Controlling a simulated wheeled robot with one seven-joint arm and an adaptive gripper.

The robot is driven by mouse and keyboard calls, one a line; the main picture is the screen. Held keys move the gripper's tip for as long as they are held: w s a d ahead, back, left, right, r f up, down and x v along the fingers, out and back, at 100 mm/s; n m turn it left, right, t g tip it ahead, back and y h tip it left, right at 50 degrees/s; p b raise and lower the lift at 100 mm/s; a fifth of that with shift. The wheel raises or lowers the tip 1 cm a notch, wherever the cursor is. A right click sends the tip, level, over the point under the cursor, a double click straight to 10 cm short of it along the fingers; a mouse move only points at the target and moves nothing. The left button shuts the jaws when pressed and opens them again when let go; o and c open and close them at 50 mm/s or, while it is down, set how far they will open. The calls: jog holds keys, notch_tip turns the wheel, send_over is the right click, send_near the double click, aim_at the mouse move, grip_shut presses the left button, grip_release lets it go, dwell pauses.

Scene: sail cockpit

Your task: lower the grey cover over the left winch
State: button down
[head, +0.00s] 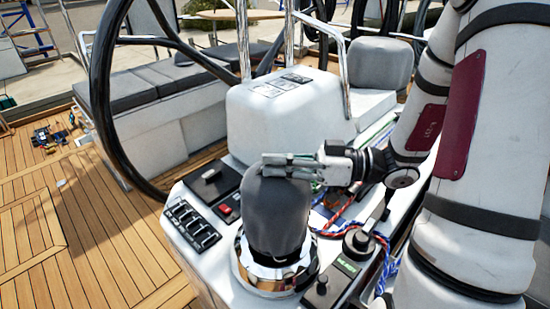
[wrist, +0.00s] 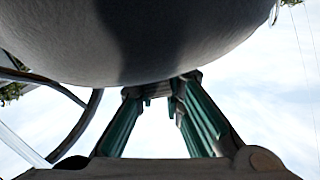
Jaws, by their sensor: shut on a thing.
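The grey cover (head: 277,212) is a soft-looking rounded hood. In the head view it stands upright over the near winch, hiding its upper part. The winch's chrome base (head: 268,278) shows below the cover's lower edge. My gripper (head: 283,163) comes in from the right and is shut on the top of the cover, with its fingers lying across it. How closely the cover's hem meets the base is hard to tell.
A switch panel (head: 190,224) and a red button (head: 226,211) lie left of the winch. Red and blue ropes (head: 345,226) and a black clutch (head: 358,244) lie to its right. A white console (head: 283,115) and black wheel rim (head: 100,100) stand behind.

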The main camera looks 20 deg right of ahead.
jog(key=shift+f+b, duration=1)
jog(key=shift+f, duration=0.35)
jog(key=c, duration=1.1)
grip_release()
jog(key=shift+r+p, duration=1.75)
jog(key=shift+r, duration=2.75)
